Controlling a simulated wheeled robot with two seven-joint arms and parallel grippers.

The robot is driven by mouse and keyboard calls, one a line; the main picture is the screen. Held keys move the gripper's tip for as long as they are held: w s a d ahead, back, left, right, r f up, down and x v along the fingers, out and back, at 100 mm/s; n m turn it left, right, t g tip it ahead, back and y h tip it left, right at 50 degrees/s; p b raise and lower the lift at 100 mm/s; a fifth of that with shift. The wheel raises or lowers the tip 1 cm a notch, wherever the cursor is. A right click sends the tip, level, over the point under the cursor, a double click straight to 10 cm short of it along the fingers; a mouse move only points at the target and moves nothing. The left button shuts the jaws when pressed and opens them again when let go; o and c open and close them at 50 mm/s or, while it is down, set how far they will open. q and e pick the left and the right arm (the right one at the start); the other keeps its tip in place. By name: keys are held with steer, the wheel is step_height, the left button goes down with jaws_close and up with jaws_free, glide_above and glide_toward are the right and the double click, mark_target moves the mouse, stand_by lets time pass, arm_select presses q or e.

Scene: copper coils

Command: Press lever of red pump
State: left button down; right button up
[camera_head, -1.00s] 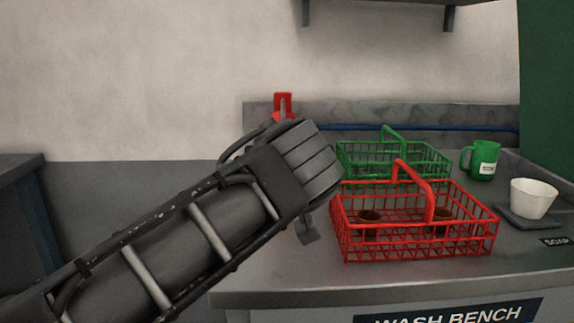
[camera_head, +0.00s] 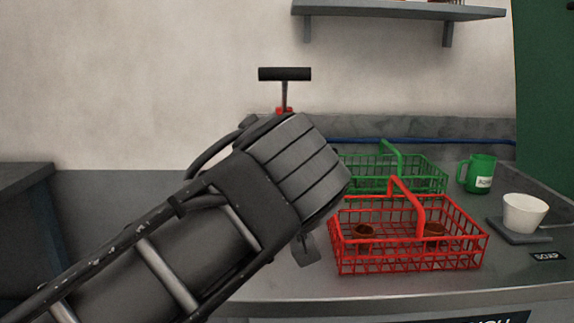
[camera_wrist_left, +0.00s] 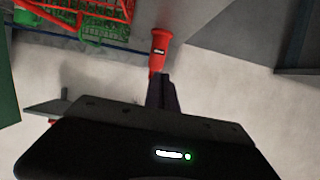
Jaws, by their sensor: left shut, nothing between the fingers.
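The red pump (camera_head: 284,110) stands at the back of the bench, mostly hidden behind my left arm in the head view. Its lever, a dark rod with a black T-shaped handle (camera_head: 285,74), stands up above the arm. In the left wrist view the pump shows as a red flared body (camera_wrist_left: 160,45) with a small dark label, just beyond my left gripper (camera_wrist_left: 161,80). The left gripper's dark fingers are shut and empty; whether they touch the pump or lever cannot be told. In the head view the fingers are hidden behind the wrist. My right gripper is out of view.
A red wire basket (camera_head: 455,262) with brown pots stands right of my arm, a green basket (camera_head: 425,182) behind it. A green mug (camera_head: 480,174) and white bowl (camera_head: 524,212) stand farther right. A shelf (camera_head: 400,11) hangs above on the wall.

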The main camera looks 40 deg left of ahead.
arm_select(q)
steer(key=v, duration=0.4)
steer(key=shift+d+f, duration=0.1)
stand_by(0.9)
